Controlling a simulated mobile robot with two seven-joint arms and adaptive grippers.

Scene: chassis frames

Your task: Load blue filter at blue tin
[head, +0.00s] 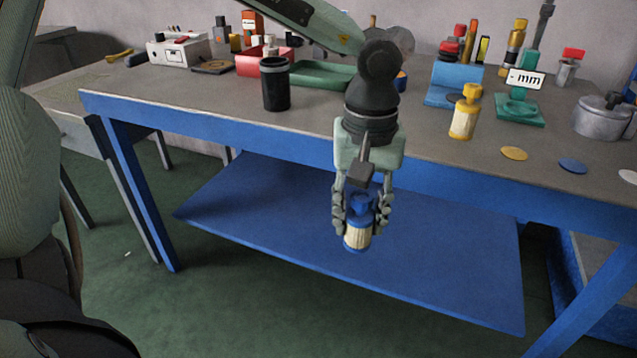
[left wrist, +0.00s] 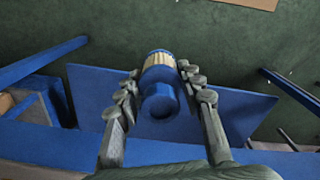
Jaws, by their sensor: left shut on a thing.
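The blue filter (head: 357,228), with a cream ribbed body and blue ends, is held between the fingers of my left gripper (head: 362,205). It hangs roughly upright in front of the table's front edge, over the blue lower shelf. It also shows in the left wrist view (left wrist: 159,82) between both fingers. A flat blue disc (head: 573,166) lies on the table at the right. A small blue thing (head: 401,81) shows partly behind my left arm; I cannot tell whether either is the blue tin. My right gripper is out of view.
The table (head: 340,125) also holds a yellow-topped filter (head: 464,113), a yellow disc (head: 514,153), a metal pot (head: 603,116), a green stand (head: 520,108), a blue holder (head: 453,83) and a black cup (head: 275,83). Its front strip left of my arm is clear.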

